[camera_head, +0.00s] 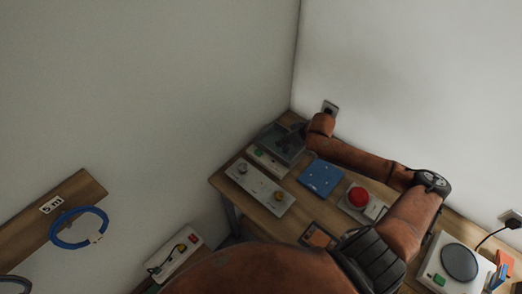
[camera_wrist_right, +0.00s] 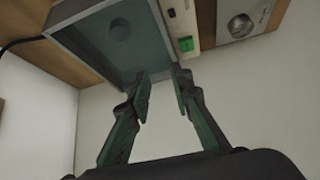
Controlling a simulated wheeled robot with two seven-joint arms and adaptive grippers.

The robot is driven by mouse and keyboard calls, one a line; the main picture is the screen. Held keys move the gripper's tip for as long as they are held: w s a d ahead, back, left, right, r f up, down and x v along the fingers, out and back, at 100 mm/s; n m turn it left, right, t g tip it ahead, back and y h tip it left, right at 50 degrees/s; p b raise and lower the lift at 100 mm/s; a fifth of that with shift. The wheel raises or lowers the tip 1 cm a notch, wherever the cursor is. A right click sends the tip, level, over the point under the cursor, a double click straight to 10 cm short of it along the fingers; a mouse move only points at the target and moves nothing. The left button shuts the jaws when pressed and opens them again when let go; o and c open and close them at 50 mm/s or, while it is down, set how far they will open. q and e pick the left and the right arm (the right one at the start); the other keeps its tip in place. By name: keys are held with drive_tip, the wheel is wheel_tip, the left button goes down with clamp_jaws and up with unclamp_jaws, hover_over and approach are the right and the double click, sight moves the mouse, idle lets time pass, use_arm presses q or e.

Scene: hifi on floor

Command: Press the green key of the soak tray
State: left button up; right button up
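The soak tray (camera_head: 290,151) is a grey, shallow basin at the back corner of the wooden table. A pale strip (camera_head: 267,162) with a small green key (camera_head: 259,152) runs along its front left side. In the right wrist view the tray (camera_wrist_right: 90,48) fills the upper left, and the green key (camera_wrist_right: 186,44) shows clearly on the strip to its right. My right gripper (camera_head: 304,131) is over the tray's right end, partly hidden by its own arm. In the wrist view its two green fingers (camera_wrist_right: 162,77) are apart with nothing between them. The right fingertip appears just below the key; contact is not visible.
A grey panel with knobs (camera_head: 258,190), a blue plate (camera_head: 321,178) and a red button box (camera_head: 358,198) stand nearby on the table. A hotplate-like device (camera_head: 459,262) is at the right. Walls close in behind the tray.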

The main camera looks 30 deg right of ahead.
drive_tip(key=shift+n+t+y, duration=0.5)
drive_tip(key=shift+t, duration=0.3)
drive_tip(key=a, duration=0.1)
drive_tip(key=a+r, duration=0.1)
drive_tip(key=a, duration=0.3)
drive_tip(key=shift+r, duration=0.35)
clamp_jaws()
drive_tip(key=shift+d, duration=0.1)
hover_over(257, 150)
drive_tip(key=s, duration=0.3)
drive_tip(key=f, duration=0.6)
drive_tip(key=shift+d+f, duration=0.25)
drive_tip(key=shift+f, duration=0.05)
wheel_tip(257, 150, down, 3)
drive_tip(key=shift+w+r, duration=0.1)
drive_tip(key=shift+f, duration=0.9)
